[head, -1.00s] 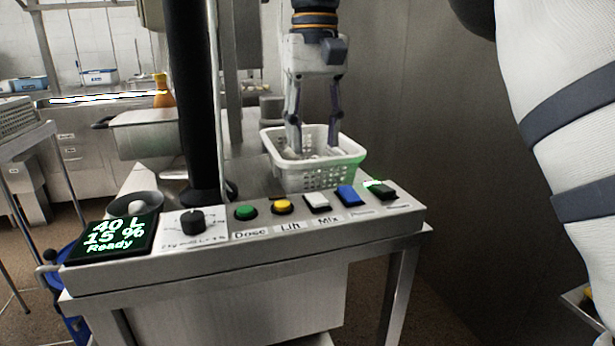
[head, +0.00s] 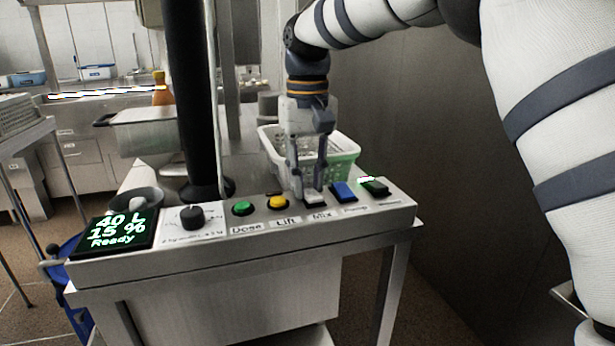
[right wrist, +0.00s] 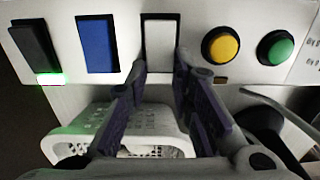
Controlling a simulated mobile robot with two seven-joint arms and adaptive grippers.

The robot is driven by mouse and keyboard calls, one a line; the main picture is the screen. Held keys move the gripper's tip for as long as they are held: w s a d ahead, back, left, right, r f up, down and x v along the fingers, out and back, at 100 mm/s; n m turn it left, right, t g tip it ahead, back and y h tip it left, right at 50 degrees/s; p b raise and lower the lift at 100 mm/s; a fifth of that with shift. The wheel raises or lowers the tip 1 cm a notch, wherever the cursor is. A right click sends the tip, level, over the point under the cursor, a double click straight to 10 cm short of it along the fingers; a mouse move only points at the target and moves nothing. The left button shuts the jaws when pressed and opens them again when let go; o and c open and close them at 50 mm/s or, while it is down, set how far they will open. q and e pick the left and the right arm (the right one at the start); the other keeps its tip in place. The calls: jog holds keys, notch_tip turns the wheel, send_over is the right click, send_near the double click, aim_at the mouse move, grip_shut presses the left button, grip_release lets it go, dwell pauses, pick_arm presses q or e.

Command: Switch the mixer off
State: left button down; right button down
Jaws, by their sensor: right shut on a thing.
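The control panel (head: 330,228) has a white Mix rocker switch (head: 315,198), which also shows in the right wrist view (right wrist: 160,38). My right gripper (head: 309,194) is at this switch, fingers pointing down. In the right wrist view its two fingertips (right wrist: 161,66) sit at the left and right edges of the switch's near end, shut on it. The display (head: 112,231) reads 40 L, 15 %, Ready. The mixer itself cannot be made out for certain. My left gripper is out of view.
A dark knob (head: 191,216) is left. A white perforated basket (head: 345,158) stands behind the panel.

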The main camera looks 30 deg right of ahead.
aim_at(316, 198)
jog(key=shift+s+r+t, duration=0.15)
jog(key=shift+r+t, duration=0.05)
jog(key=shift+t, duration=0.2)
jog(key=shift+s+a+r+t+h, duration=0.1)
jog(key=shift+s+t+h, duration=0.1)
jog(key=shift+t, duration=0.45)
jog(key=shift+s+t+h, duration=0.1)
jog(key=shift+t+h, duration=0.1)
jog(key=shift+t, duration=0.45)
jog(key=c, duration=1.4)
grip_release()
jog(key=v, duration=1.2)
